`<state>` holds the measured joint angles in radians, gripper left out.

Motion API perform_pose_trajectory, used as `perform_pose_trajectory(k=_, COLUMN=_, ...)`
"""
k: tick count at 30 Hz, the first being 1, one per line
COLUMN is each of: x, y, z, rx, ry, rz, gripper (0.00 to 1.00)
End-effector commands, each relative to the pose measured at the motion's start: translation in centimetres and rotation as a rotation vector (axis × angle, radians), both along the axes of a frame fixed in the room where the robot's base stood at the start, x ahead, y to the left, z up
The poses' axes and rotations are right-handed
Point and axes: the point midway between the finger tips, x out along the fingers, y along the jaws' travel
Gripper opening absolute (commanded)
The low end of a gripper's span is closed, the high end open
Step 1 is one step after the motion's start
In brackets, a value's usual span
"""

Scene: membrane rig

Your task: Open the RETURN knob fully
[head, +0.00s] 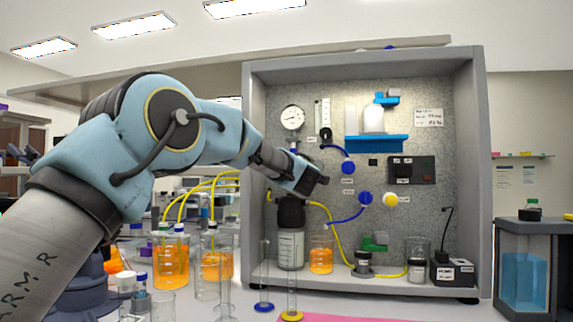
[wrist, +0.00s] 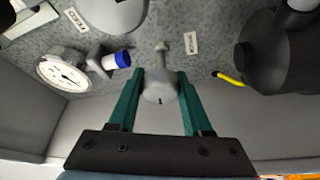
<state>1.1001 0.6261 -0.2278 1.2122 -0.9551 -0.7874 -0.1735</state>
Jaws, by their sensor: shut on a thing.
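A grey knob (wrist: 160,90) with a small dark mark on its face sits between the green fingers of my gripper (wrist: 158,80) in the wrist view. The fingers are closed on its two sides. A grey stem runs from behind the knob toward the speckled panel. A small white label (wrist: 190,43) is on the panel beside the stem; its text is too small to read surely. In the head view my arm reaches into the grey cabinet (head: 480,180), and its wrist hides the knob and fingers.
A pressure gauge (wrist: 64,71) and a blue-ended fitting (wrist: 116,60) are left of the knob in the wrist view. A dark round body (wrist: 275,55) and a yellow tube end (wrist: 229,78) are right. Orange-filled beakers (head: 171,262) and cylinders stand below my arm in the head view.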

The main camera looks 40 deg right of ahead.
Motion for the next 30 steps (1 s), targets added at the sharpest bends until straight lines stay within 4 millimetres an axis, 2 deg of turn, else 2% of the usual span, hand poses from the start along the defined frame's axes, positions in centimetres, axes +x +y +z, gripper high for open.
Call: perform_pose_trajectory(k=30, x=0.19, y=0.1, z=-0.05, rx=-0.52, ry=0.811, rz=0.003, gripper=0.0)
